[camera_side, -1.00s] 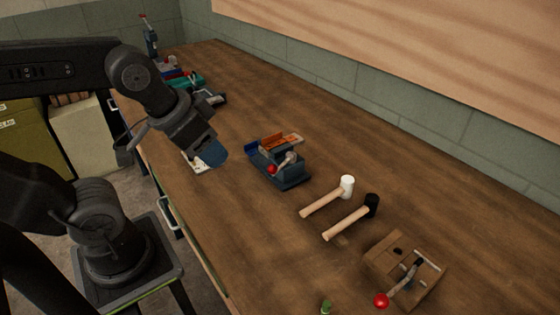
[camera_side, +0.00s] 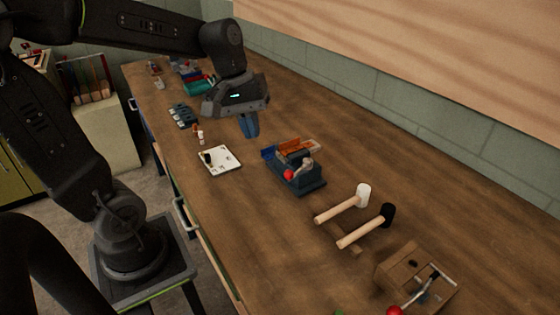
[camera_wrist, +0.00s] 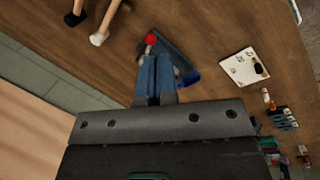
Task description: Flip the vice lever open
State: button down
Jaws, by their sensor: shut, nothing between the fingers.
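The blue-grey vice (camera_side: 311,185) stands mid-bench, with orange and blue parts at its far side. Its short metal lever with a red ball knob (camera_side: 289,175) sits on the near side; the red knob also shows in the wrist view (camera_wrist: 151,39). My gripper (camera_side: 250,133) hangs fingers down above the bench, up and left of the vice in the side view, apart from it. Its blue fingers are shut and empty. In the wrist view the fingers (camera_wrist: 156,62) overlap the vice and hide much of it, with the knob just beyond their tips.
Two mallets, white-headed (camera_side: 344,204) and black-headed (camera_side: 367,227), lie right of the vice. A wooden block (camera_side: 395,270) with another red-knobbed lever stands at front right. A white plate (camera_side: 219,160) lies to the left. The bench behind the vice is clear.

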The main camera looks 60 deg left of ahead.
jog(key=w+a+f+n+h, duration=0.4)
jog(key=w+a+n, duration=0.2)
jog(key=a+n, duration=0.4)
jog(key=shift+a+h, duration=0.3)
jog(key=shift+a, duration=0.65)
jog(key=shift+w+f, duration=0.1)
send_near(299, 169)
jog(key=shift+s+d+f, duration=1.7)
jog(key=shift+d+f, duration=0.4)
jog(key=shift+f, duration=0.2)
